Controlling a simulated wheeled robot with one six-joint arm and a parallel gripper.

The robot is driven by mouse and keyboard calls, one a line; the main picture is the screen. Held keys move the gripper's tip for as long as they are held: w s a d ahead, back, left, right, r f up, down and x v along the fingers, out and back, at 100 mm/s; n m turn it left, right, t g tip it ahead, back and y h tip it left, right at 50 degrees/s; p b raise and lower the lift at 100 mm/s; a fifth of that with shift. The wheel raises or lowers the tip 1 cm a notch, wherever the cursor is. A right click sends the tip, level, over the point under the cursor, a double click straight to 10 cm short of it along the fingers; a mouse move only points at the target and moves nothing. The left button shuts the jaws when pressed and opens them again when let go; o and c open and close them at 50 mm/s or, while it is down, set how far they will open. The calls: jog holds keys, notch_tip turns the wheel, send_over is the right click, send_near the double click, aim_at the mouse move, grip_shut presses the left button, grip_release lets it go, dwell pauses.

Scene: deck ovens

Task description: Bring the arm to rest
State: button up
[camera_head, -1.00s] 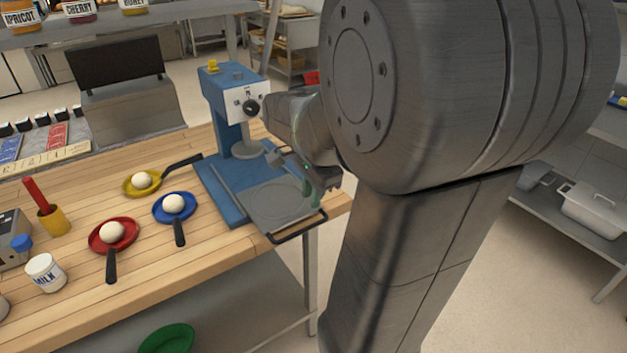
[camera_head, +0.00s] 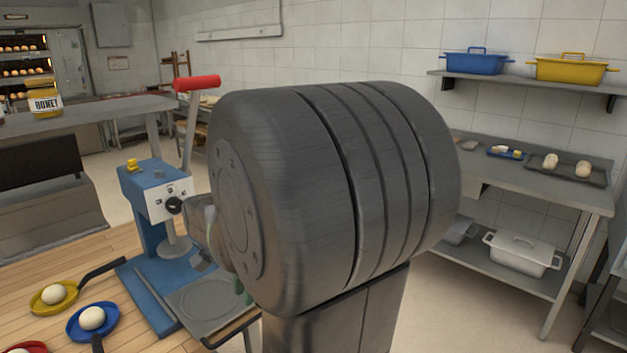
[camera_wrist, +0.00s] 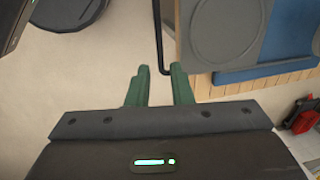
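My gripper shows in the wrist view with two green fingers (camera_wrist: 159,88) held apart and nothing between them. It is off the front edge of the wooden table, over open floor, close to the grey plate of the blue press. In the head view my own arm covers the middle of the picture and hides most of the gripper; only a bit of green shows beside the press plate.
The blue press (camera_head: 143,215) with a red-handled lever stands on the wooden table (camera_head: 40,255). Its plate (camera_wrist: 226,30) and black handle loop are near my fingers. Left of it are a yellow pan (camera_head: 53,297) and a blue pan (camera_head: 93,322), each with a dough ball. A steel shelf unit (camera_head: 540,180) stands right.

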aim_at(244, 324)
jog(key=f, duration=0.3)
jog(key=a+f, duration=0.1)
jog(key=f, duration=0.2)
jog(key=w+f, duration=0.1)
jog(key=f, duration=0.2)
jog(key=shift+w+a+f, duration=0.1)
jog(key=shift+a+f, duration=0.15)
jog(key=shift+f, duration=0.15)
jog(key=shift+w+a, duration=0.25)
jog(key=shift+a, duration=0.05)
jog(key=shift+d, duration=0.1)
